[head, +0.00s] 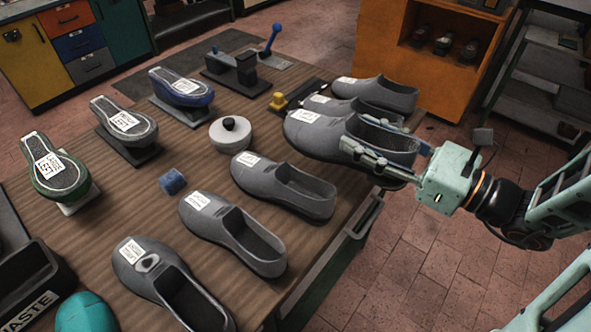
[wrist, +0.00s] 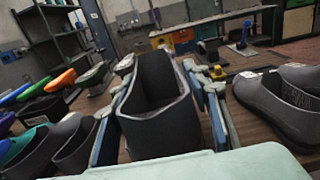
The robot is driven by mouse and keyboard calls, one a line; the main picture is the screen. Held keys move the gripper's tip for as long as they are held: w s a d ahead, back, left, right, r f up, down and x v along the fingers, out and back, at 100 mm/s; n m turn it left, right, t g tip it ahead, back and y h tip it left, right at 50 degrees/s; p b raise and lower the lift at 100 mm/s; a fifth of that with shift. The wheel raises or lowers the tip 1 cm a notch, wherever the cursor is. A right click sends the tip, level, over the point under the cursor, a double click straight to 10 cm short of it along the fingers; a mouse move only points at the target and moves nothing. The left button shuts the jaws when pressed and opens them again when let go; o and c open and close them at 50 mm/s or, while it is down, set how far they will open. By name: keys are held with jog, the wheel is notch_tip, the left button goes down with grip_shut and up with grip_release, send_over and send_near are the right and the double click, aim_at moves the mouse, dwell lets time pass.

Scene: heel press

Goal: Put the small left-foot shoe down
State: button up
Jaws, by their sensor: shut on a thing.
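My gripper (head: 352,132) is shut on a grey slip-on shoe (head: 312,137), one finger on each side of its collar. The shoe is roughly level, toe to the left, with a white label on its toe that I cannot read. It is over the table's right part; I cannot tell whether its sole touches the wood. In the wrist view the held shoe (wrist: 158,125) shows its dark opening and heel between the two fingers (wrist: 160,105). Which foot it fits is not readable.
More grey shoes stand on the table: two behind (head: 380,92) (head: 322,103) and several in front, the nearest (head: 285,187) close by. Lasts with left labels (head: 125,122) line the left side. A white round pot (head: 230,133), blue block (head: 173,181) and waste bin (head: 30,285) also stand there.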

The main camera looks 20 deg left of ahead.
jog(key=shift+w+a+f+b, duration=0.3)
jog(key=shift+w+a+f, duration=0.85)
jog(key=shift+w+f, duration=0.8)
jog(key=shift+w+a+f+b, duration=0.25)
jog(key=shift+w+a+f, duration=0.95)
jog(key=shift+w+f, duration=0.75)
jog(key=shift+w+a+f+b, duration=0.3)
jog(key=shift+w+a+f, duration=1.05)
jog(key=shift+f, duration=1)
jog(key=shift+w+d, duration=0.15)
jog(key=shift+d, duration=0.05)
jog(key=shift+f, duration=0.1)
jog(key=o, duration=1)
jog(key=shift+f, duration=0.15)
jog(key=o, duration=0.5)
jog(key=shift+c, duration=0.2)
